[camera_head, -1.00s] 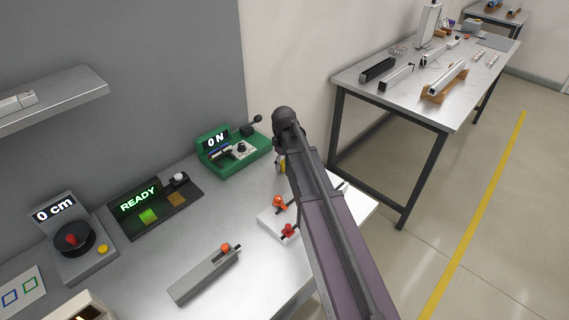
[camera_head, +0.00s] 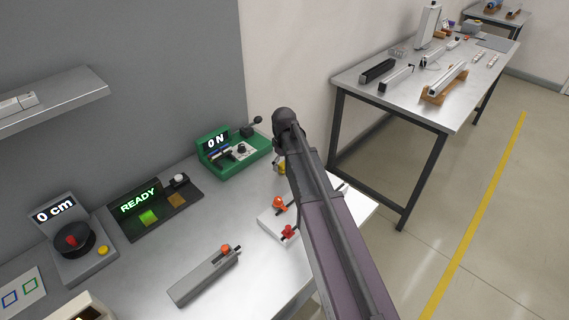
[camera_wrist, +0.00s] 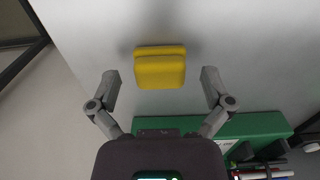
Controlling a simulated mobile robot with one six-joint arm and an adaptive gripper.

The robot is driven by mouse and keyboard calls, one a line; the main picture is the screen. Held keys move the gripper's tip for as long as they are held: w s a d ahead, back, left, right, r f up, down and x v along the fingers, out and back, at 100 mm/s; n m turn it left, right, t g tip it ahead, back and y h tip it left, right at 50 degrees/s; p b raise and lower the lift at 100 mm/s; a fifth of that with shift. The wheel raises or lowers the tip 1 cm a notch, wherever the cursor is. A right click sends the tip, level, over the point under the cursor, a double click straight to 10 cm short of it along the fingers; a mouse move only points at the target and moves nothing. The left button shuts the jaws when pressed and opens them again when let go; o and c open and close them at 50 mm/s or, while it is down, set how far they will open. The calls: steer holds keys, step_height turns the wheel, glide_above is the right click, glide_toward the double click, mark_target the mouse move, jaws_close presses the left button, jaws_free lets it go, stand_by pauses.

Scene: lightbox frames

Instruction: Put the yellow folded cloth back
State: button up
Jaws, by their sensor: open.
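The yellow folded cloth (camera_wrist: 160,70) lies on the light grey tabletop in the wrist view, as a small folded pad with a visible fold along its far edge. My gripper (camera_wrist: 158,75) is open, with one finger to the left and one to the right of the cloth. There is clear space between each finger and the cloth. A small yellow patch (camera_head: 282,168), which seems to be the cloth, shows beside my arm in the head view. My arm hides most of that spot and most of the gripper.
A green device (camera_head: 234,152) reading "0 N" stands close by. A white block with red and orange knobs (camera_head: 272,226) sits nearer the front. A READY panel (camera_head: 152,205), a dial box (camera_head: 78,250) and a grey slider bar (camera_head: 203,279) are farther left. A wall shelf (camera_head: 60,97) hangs above.

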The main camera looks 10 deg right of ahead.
mark_target(284, 163)
step_height(284, 163, up, 12)
steer(key=p, duration=1.1)
steer(key=shift+p, duration=0.35)
stand_by(0.4)
steer(key=s+m, duration=0.6)
steer(key=s, duration=1.4)
steer(key=shift+s+d+m, duration=0.15)
steer(key=shift+s+m, duration=0.05)
steer(key=shift+m, duration=0.2)
